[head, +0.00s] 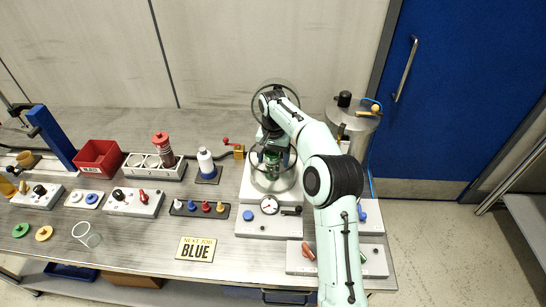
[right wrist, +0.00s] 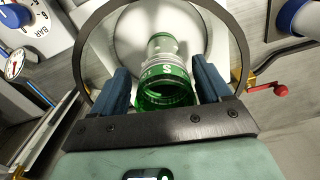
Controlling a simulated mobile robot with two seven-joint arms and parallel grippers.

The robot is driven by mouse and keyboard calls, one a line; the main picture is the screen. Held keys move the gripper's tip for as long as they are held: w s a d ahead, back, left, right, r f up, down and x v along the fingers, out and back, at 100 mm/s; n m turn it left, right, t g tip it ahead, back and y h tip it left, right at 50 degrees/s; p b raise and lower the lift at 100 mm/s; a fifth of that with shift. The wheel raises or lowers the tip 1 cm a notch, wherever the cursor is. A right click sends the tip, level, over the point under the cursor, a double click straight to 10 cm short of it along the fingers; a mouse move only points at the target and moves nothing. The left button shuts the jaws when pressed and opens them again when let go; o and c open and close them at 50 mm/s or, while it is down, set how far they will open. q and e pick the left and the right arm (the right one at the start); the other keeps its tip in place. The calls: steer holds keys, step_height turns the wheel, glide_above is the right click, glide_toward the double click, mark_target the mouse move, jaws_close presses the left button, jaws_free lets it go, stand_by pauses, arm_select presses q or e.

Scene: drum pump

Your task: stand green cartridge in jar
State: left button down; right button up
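The green cartridge (right wrist: 165,92) is between the two blue fingers of my right gripper (right wrist: 161,84) in the right wrist view. It has green ends with white lettering and a clear middle, and the fingers look closed on its sides. In the head view the green cartridge (head: 272,157) shows inside the clear jar (head: 268,183), under my right wrist. The jar's dark round rim (right wrist: 238,30) surrounds the gripper in the right wrist view. Whether the cartridge touches the jar floor is hidden. My left gripper is not in view.
A pressure gauge (head: 269,204) stands in front of the jar. A red-handled valve (head: 238,150) is left of it, and a steel drum (head: 353,125) is to the right.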

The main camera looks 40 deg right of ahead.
steer(key=shift+w+r, duration=0.1)
step_height(320, 180, up, 11)
steer(key=p, duration=0.3)
steer(key=shift+w+r, duration=0.1)
steer(key=shift+r, duration=0.1)
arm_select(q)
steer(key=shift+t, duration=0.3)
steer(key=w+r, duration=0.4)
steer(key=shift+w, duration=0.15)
arm_select(e)
steer(key=shift+s+r, duration=0.2)
steer(key=shift+r, duration=0.15)
